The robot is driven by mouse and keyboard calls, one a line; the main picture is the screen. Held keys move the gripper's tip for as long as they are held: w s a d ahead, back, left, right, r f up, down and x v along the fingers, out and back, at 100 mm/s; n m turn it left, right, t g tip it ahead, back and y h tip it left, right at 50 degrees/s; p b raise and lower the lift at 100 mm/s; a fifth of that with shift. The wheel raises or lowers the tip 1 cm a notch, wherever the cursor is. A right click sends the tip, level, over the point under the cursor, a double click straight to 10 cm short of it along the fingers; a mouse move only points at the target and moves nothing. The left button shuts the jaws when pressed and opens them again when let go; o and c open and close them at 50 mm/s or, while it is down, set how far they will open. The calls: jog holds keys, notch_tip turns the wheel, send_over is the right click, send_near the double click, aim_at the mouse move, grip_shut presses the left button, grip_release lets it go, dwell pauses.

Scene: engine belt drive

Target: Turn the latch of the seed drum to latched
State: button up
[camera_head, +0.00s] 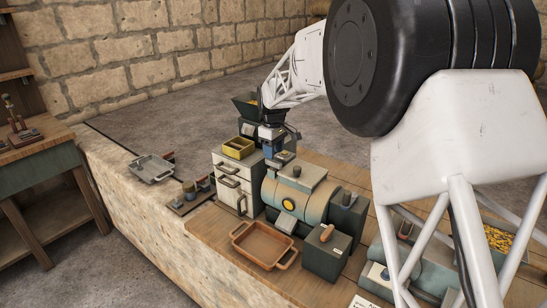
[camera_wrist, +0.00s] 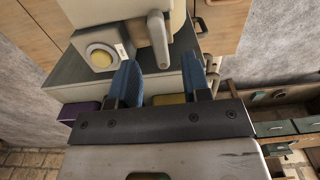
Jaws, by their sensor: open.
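Beyond the fingertips a pale lever (camera_wrist: 159,38) stands on a cream body, beside a grey block with a yellow round button (camera_wrist: 100,56). I cannot tell whether this lever is the drum's latch, or how it is set.
The white drawer cabinet (camera_head: 230,181) carries a yellow bin (camera_head: 239,147), with a dark hopper (camera_head: 246,106) behind. A brown tray (camera_head: 262,244) and a dark green box (camera_head: 326,251) stand in front of the drum. A grey tray (camera_head: 151,168) lies on the stone ledge at left.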

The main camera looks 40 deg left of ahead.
aim_at(274, 161)
jog(key=shift+r, duration=1.9)
